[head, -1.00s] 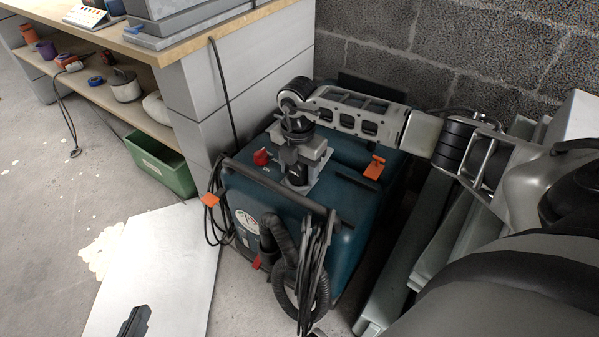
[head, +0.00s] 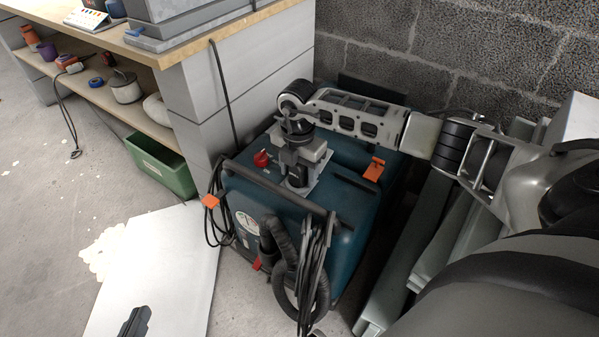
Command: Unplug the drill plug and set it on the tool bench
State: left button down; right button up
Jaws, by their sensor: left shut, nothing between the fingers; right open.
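My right gripper (head: 298,182) points down at the top of a blue vacuum unit (head: 345,215), and its jaws are open. A dark part shows between or just below its fingers; I cannot tell whether it is the drill plug. The plug is not clearly visible. A black cable (head: 222,95) hangs from the tool bench (head: 150,52) down behind the vacuum. My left gripper (head: 133,322) shows only as a dark tip at the bottom left, shut and empty, above a pale board.
A red knob (head: 262,158) and orange latches (head: 374,169) are on the vacuum. A hose and coiled cables (head: 312,270) hang at its front. A green crate (head: 160,167) stands under the bench shelf. Grey rails (head: 395,270) lie at right. A block wall is behind.

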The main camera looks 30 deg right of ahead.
dwell(0.3)
jog(key=c, duration=1)
grip_shut()
jog(key=shift+r+p, duration=3)
jog(key=shift+r, duration=0.05)
